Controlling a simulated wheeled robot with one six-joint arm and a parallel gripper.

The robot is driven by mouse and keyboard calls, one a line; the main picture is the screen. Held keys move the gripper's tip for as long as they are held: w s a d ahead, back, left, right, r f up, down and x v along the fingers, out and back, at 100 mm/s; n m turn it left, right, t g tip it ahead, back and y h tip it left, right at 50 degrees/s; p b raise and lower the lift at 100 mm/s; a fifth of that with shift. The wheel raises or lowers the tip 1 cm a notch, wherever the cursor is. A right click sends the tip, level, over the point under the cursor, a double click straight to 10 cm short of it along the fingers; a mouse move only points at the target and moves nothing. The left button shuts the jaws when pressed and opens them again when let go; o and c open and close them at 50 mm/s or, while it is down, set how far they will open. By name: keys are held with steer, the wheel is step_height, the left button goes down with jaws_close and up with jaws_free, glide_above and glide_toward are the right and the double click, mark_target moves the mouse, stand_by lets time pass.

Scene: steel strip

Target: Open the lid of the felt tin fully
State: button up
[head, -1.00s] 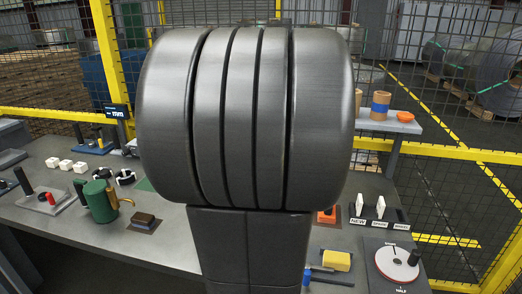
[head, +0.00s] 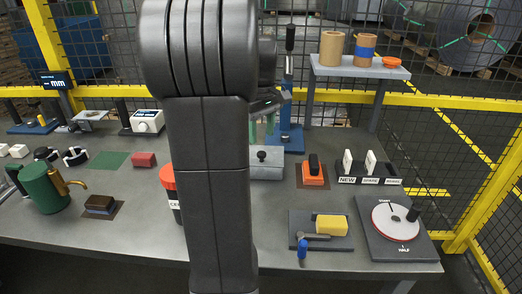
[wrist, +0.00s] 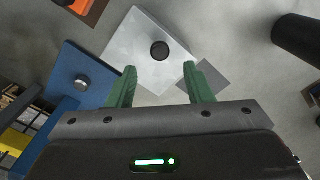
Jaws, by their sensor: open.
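The felt tin (head: 266,167) is a small light grey metal box on the bench, partly hidden behind my arm in the head view. Its lid appears shut. In the wrist view the grey lid (wrist: 142,68) shows from above with a round black knob (wrist: 160,50) near its middle. My gripper (wrist: 160,70) is open, its two green fingers apart over the near part of the lid, with nothing seen between them but the lid. In the head view my gripper (head: 262,132) is above the tin; whether the fingers touch it I cannot tell.
Close by are a blue stand (head: 291,138), an orange block (head: 314,171) and an orange-topped black canister (head: 170,190). A tray with a yellow block (head: 331,225) and a dial plate (head: 395,225) lie to the front right. A shelf (head: 360,68) stands behind.

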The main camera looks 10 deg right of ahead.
mark_target(262, 153)
step_height(262, 153, down, 6)
steer(key=shift+f, duration=0.1)
steer(key=shift+c, duration=0.5)
jaws_close()
